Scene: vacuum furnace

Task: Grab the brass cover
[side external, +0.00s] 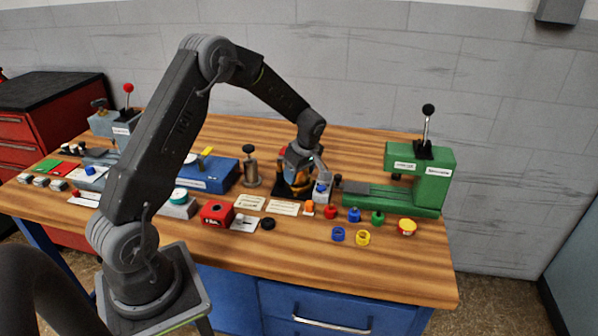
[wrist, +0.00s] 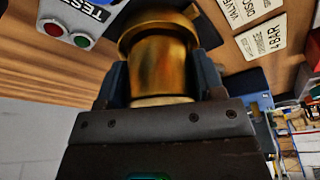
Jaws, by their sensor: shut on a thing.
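The brass cover (wrist: 160,65) is a shiny gold-brown cylinder with a wider rim. In the wrist view it fills the space between the two fingers of my gripper (wrist: 160,80), which press on its sides. In the side view my gripper (side external: 295,184) points down near the back middle of the table, left of the green press. A small orange-brass patch of the cover shows between the fingers there; the rest is hidden. I cannot tell whether the cover touches the table.
A green lever press (side external: 415,168) stands to the right. A dark metal post (side external: 252,170) and a blue box (side external: 208,175) stand to the left. Small coloured caps and rings, including a blue ring (side external: 338,234), lie in front. The front right table is clear.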

